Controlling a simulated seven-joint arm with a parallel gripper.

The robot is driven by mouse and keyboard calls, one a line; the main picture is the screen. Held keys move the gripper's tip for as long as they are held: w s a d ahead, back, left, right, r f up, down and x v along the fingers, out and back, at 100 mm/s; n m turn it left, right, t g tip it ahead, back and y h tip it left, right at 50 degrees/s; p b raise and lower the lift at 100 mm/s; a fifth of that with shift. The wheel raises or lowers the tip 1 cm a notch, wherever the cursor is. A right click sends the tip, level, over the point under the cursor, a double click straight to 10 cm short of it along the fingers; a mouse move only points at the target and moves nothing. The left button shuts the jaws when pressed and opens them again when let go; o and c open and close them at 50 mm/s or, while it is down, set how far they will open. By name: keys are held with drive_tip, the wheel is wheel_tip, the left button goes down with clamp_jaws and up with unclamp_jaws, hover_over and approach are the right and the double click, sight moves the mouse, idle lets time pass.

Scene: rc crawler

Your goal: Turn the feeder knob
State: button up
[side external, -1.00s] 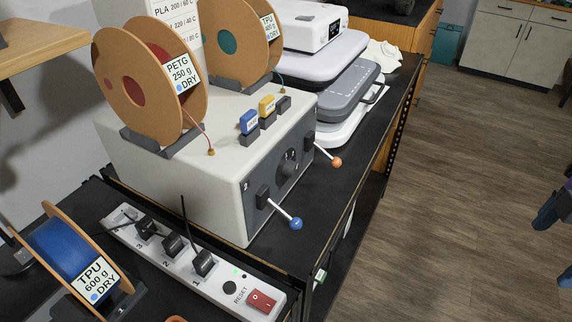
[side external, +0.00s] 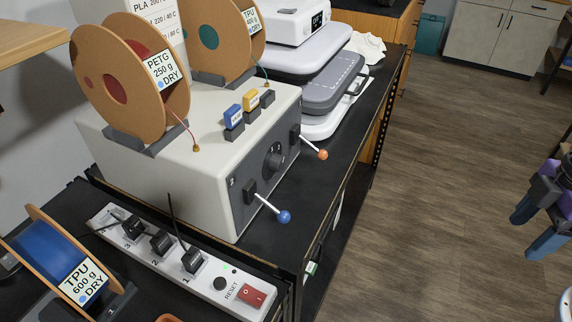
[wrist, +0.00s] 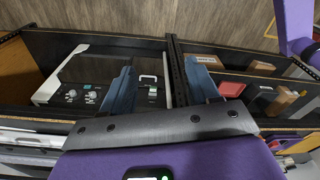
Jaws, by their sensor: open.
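The feeder is a cream box (side external: 150,170) on the black bench in the side view. Its dark front panel carries a round black knob (side external: 273,160) between two levers. The blue-tipped lever (side external: 268,205) is nearer and the orange-tipped lever (side external: 312,147) is farther back. My gripper (side external: 532,228) is at the right edge of the side view, well apart from the feeder, over the floor in the picture. Its two blue fingers are apart and empty; they also show in the wrist view (wrist: 160,78). I cannot make out the knob in the wrist view.
A white power strip (side external: 180,260) with a red switch and a blue TPU spool (side external: 50,255) lie in front. A PETG spool (side external: 120,85) stands on the feeder. Grey machines (side external: 310,60) stand behind. The wrist view shows a flat device (wrist: 100,80) and boxes on shelves.

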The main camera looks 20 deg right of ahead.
drive_tip(key=w+a+f+m+t+y, duration=0.1)
drive_tip(key=w+a+f+t+y, duration=0.2)
drive_tip(key=a, duration=0.4)
drive_tip(key=w+a+f+y, duration=0.1)
drive_tip(key=w+a+y, duration=0.1)
drive_tip(key=w+a, duration=0.35)
drive_tip(key=m+t+y, duration=0.2)
drive_tip(key=t+y, duration=0.5)
drive_tip(key=t, duration=0.2)
approach(282, 165)
drive_tip(key=x, duration=0.8)
drive_tip(key=shift+w+a, duration=0.1)
drive_tip(key=shift+w, duration=0.05)
drive_tip(key=c, duration=1)
